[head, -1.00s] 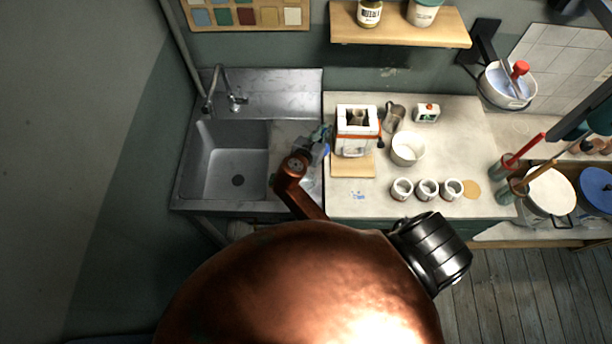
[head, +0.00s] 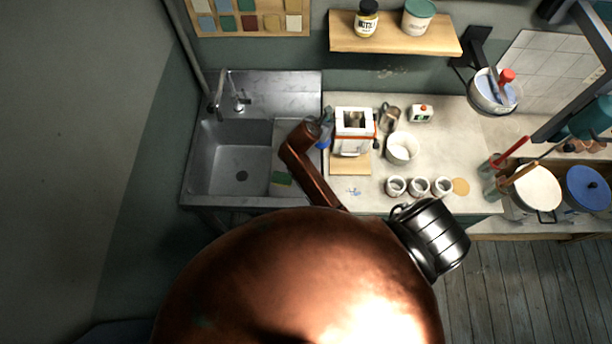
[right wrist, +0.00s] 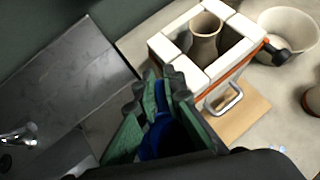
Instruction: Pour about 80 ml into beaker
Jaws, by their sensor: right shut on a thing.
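My right gripper (head: 322,128) is over the right edge of the sink unit, just left of a white block box with an orange band (head: 354,130). In the right wrist view the green jagged fingers (right wrist: 165,95) are shut on a blue thing (right wrist: 158,138), mostly hidden by them. A beige flared vessel (right wrist: 206,36) stands inside the box. A grey jug (head: 390,117) stands behind and right of the box. Three small white cups (head: 396,186) stand in a row at the counter front. I cannot tell which vessel is the beaker. My left gripper is not in view.
A white bowl (head: 402,148) stands right of the box, which rests on a wooden board (head: 350,166). A small white device (head: 421,113) is behind the bowl. Counter right of the bowl is clear.

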